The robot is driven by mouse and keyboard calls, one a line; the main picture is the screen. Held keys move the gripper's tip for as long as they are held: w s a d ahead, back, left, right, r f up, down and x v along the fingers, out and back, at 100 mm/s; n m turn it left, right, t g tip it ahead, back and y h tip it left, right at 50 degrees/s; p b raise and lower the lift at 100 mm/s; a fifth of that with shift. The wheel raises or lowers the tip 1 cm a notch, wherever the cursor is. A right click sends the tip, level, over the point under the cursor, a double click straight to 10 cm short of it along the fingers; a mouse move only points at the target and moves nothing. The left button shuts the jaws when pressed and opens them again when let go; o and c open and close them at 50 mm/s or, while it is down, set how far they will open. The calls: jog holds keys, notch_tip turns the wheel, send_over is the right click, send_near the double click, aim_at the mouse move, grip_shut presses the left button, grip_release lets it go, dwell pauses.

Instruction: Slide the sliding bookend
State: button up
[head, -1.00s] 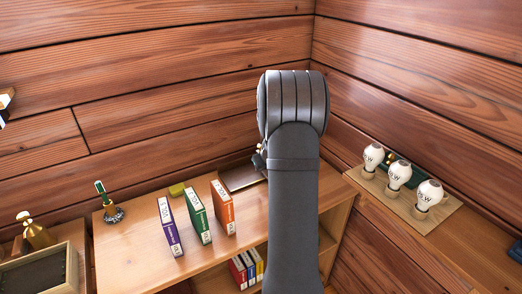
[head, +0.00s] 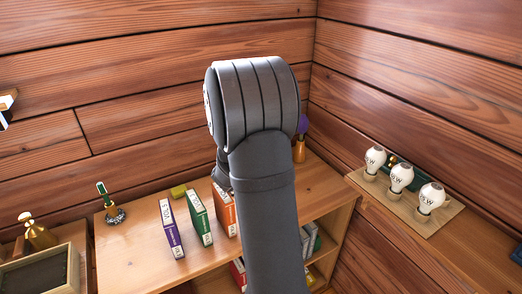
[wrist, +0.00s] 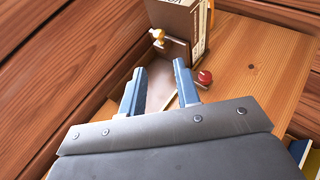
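In the wrist view, what looks like the sliding bookend is a brown upright panel (wrist: 172,17) with a small brass knob (wrist: 157,36) low on its face. A brown flat strip (wrist: 160,88) runs from its foot back between my fingers. My gripper (wrist: 160,66) is open, its two blue-grey fingers either side of the strip and just short of the panel, with nothing between them but the strip below. I cannot tell whether a finger touches the strip. In the head view my arm hides the gripper and the bookend.
A red knob (wrist: 205,77) sits beside the right finger. Purple (head: 171,228), green (head: 200,217) and orange (head: 222,208) books stand upright on the wooden shelf top (head: 140,250). Three bulbs (head: 402,176) stand on the right ledge.

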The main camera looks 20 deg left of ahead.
jog(key=x, duration=1.4)
jog(key=shift+w, duration=0.2)
jog(key=shift+f, duration=0.15)
jog(key=shift+s, duration=0.1)
grip_shut()
